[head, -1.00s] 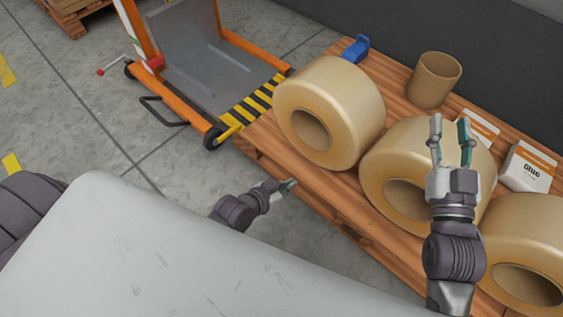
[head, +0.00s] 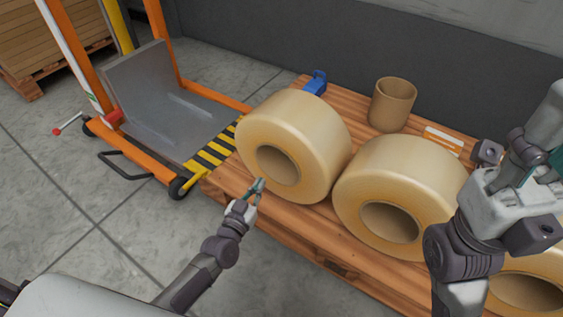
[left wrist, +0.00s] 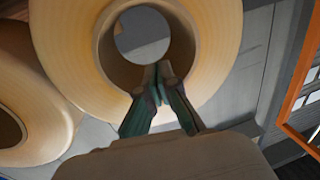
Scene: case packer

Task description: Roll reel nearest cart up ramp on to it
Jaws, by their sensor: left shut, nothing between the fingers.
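The reel nearest the cart (head: 322,125) is a tan tape roll standing on the wooden pallet (head: 285,215), its core hole facing me. The orange cart (head: 155,85) with a grey metal platform stands left of it. The yellow-black striped ramp (head: 210,153) lies between cart and pallet. My left gripper (head: 257,187) is shut and empty, in front of the reel's lower left side. In the left wrist view its fingertips (left wrist: 157,75) overlap the lower edge of the reel's (left wrist: 218,45) hole; contact cannot be told. My right gripper (head: 530,180) is at the right, its fingers partly hidden.
A second reel (head: 410,175) stands close to the right of the first, and a third (head: 525,287) is partly hidden. A cardboard core (head: 392,103) and a blue tape dispenser (head: 316,82) are behind on the pallet. A dark wall (head: 300,40) backs it.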

